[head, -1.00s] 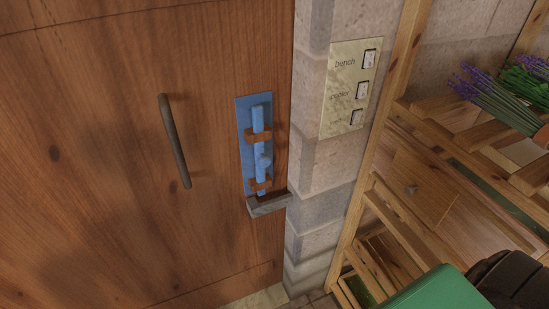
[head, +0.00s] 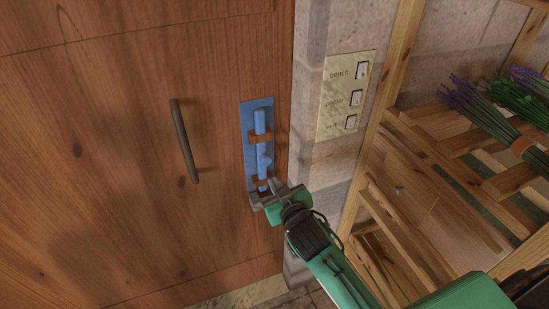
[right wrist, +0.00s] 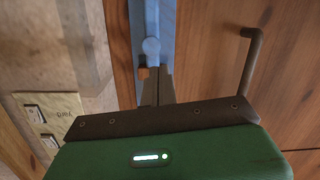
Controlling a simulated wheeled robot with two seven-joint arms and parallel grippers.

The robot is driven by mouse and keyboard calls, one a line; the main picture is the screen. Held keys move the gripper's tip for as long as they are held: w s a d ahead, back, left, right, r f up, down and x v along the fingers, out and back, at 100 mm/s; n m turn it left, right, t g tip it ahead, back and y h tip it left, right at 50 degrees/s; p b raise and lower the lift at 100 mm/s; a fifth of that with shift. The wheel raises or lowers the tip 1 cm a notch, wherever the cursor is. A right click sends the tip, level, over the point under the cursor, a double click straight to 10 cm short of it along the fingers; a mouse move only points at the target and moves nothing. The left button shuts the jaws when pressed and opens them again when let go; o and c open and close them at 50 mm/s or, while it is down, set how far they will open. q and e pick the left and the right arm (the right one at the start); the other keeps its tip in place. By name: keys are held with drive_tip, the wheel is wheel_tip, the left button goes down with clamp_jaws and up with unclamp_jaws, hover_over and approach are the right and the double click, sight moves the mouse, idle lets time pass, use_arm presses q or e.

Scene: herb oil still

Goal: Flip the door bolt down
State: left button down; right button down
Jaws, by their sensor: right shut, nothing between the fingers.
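The door bolt (head: 260,124) is a blue upright bar on a blue plate (head: 249,145), held by copper-brown guides on the wooden door. Its round knob (head: 264,161) sticks out between the guides and also shows in the right wrist view (right wrist: 152,46). My right gripper (head: 272,191) is at the lower end of the bolt, below the knob, and partly hides the lower guide and the grey keeper. In the right wrist view its shut fingers (right wrist: 157,90) point toward the knob, with nothing held. I cannot tell whether they touch the bolt. My left gripper is out of view.
A dark door handle (head: 184,141) stands left of the bolt. A switch panel (head: 346,96) is on the stone wall to the right. Farther right is a wooden rack (head: 395,130) with lavender bundles (head: 485,108). The door face between handle and bolt is clear.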

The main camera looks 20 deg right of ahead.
wheel_tip(320, 180, up, 6)
drive_tip(key=s+t, duration=0.1)
drive_tip(key=shift+s+d, duration=0.3)
drive_tip(key=shift+w, duration=0.1)
drive_tip(key=p, duration=0.4)
hover_over(268, 160)
drive_tip(key=s+a, duration=0.2)
drive_tip(key=s, duration=0.2)
drive_tip(key=f, duration=0.1)
drive_tip(key=w+f, duration=0.1)
drive_tip(key=d+f, duration=0.1)
drive_tip(key=shift+w+f+p, duration=0.2)
drive_tip(key=shift+f+p, duration=0.1)
drive_tip(key=shift+f, duration=0.7)
wheel_tip(268, 160, down, 7)
drive_tip(key=b, duration=0.4)
drive_tip(key=shift+r+b, duration=0.15)
drive_tip(key=shift+b, duration=0.25)
